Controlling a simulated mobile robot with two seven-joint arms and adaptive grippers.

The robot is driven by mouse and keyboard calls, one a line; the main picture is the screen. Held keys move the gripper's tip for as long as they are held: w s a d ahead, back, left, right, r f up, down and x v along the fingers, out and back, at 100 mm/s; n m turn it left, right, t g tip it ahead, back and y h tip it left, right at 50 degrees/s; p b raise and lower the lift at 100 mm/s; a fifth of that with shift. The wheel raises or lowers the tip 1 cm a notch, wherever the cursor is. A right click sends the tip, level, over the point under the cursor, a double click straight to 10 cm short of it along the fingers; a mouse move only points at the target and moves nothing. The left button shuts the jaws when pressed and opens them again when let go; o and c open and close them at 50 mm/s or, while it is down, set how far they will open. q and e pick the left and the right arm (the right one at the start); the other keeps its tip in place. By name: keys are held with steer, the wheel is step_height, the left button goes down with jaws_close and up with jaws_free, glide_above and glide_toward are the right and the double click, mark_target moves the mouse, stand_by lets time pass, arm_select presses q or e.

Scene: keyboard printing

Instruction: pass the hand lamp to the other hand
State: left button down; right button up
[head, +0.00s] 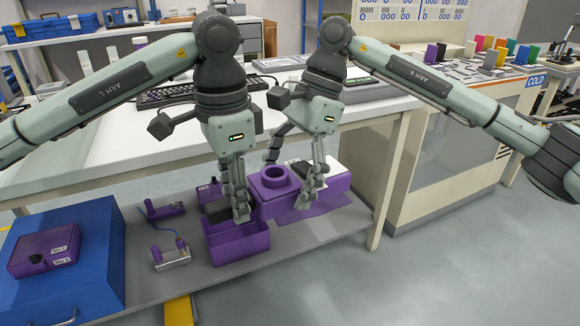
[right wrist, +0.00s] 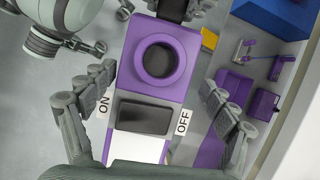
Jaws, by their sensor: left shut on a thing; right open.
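The hand lamp (head: 272,183) is a purple block with a raised round ring, a black panel and a white end. It also shows in the right wrist view (right wrist: 185,85), with ON and OFF labels at its sides. My left gripper (head: 240,208) is shut on the lamp's left end, which its fingers partly hide. My right gripper (head: 296,170) is open around the lamp. In the right wrist view its fingers (right wrist: 160,110) stand on both sides of the lamp, with gaps visible.
Below is a grey shelf (head: 200,280) with an open purple bin (head: 238,247) and small purple-handled items (head: 170,255). A blue case (head: 75,250) stands at the left. The white worktop (head: 120,135) above carries a keyboard (head: 165,95). Grey floor is free at the right.

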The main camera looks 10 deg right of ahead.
steer(key=shift+c, duration=0.6)
arm_select(q)
steer(key=shift+d, duration=0.1)
arm_select(e)
steer(key=c, duration=1.2)
arm_select(q)
steer(key=c, duration=1.7)
jaws_free()
steer(key=shift+s, duration=0.1)
arm_select(e)
steer(key=shift+c, duration=0.7)
arm_select(q)
steer(key=o, duration=0.5)
steer(key=shift+r, duration=0.1)
